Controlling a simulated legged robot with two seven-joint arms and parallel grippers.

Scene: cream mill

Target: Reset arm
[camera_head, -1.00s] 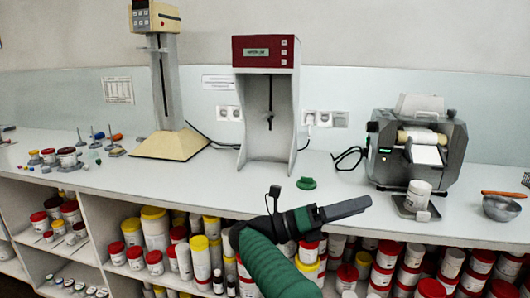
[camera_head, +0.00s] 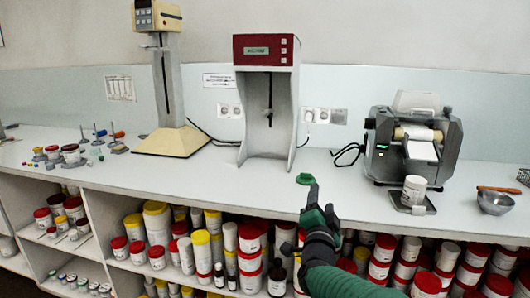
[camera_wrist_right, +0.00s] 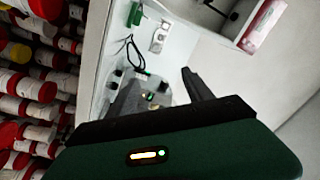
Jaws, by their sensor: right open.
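My right gripper (camera_head: 314,196) is in front of the counter's front edge, low in the middle of the head view. In the right wrist view my right gripper (camera_wrist_right: 160,84) shows two dark fingers spread apart. I see nothing held between them. My green right arm comes in from the bottom right. My left gripper is in neither view.
The white counter (camera_head: 240,187) carries a beige-based stand (camera_head: 172,142), a red-topped machine (camera_head: 265,50), a grey printer-like machine (camera_head: 415,145), a white jar (camera_head: 414,190) and a metal bowl (camera_head: 495,202). Shelves below hold several jars (camera_head: 157,220).

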